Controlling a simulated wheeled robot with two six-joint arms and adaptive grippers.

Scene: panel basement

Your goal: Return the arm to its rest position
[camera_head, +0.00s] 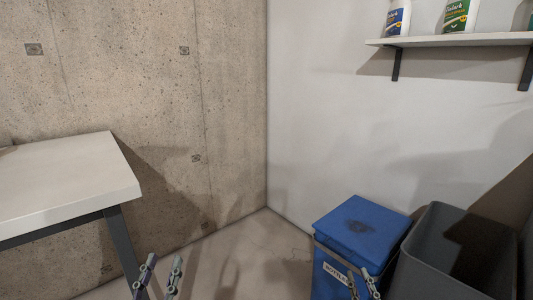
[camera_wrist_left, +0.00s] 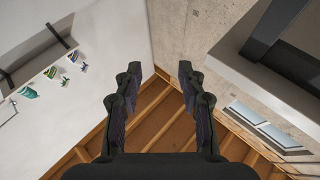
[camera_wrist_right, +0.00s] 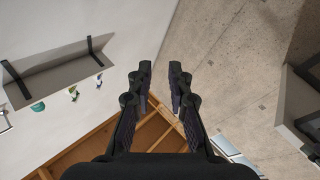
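My left gripper (camera_head: 160,272) is at the bottom of the head view, pointing up, to the right of the table. In the left wrist view its fingers (camera_wrist_left: 157,75) are spread apart with nothing between them. My right gripper (camera_head: 364,282) is at the bottom right of the head view, in front of the blue bin. In the right wrist view its fingers (camera_wrist_right: 160,75) stand apart with a narrower gap and hold nothing. Both arms are mostly out of the head view below.
A white table (camera_head: 65,185) stands at the left. A blue lidded bin (camera_head: 335,240) with a label and a grey open bin (camera_head: 420,270) stand at the right. A wall shelf (camera_head: 455,41) holds a blue bottle (camera_head: 397,18) and a green bottle (camera_head: 459,16). Floor between table and bins is clear.

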